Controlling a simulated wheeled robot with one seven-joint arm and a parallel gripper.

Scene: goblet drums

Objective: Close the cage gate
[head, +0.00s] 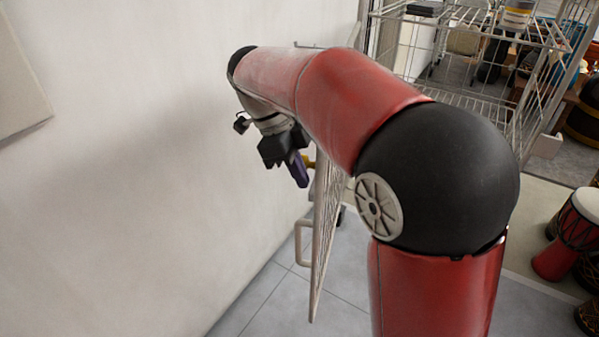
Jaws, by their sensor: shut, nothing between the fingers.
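The cage gate (322,235) is a pale wire-mesh panel seen almost edge-on, swung out from the metal wire cage (480,85) behind it. It stands near the white wall, and my arm hides its upper part and hinge side. My gripper (301,176) is shut and empty, with its dark purple fingers pointing down just left of the gate's upper part. I cannot tell whether the fingers touch the gate. A pale handle-like loop (303,243) shows on the gate's left side.
The white wall (130,180) runs close along the left. The wire cage holds several items on its shelf. Red and dark goblet drums (578,235) stand on the floor at the right. Grey tiled floor (345,315) lies clear below the gate.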

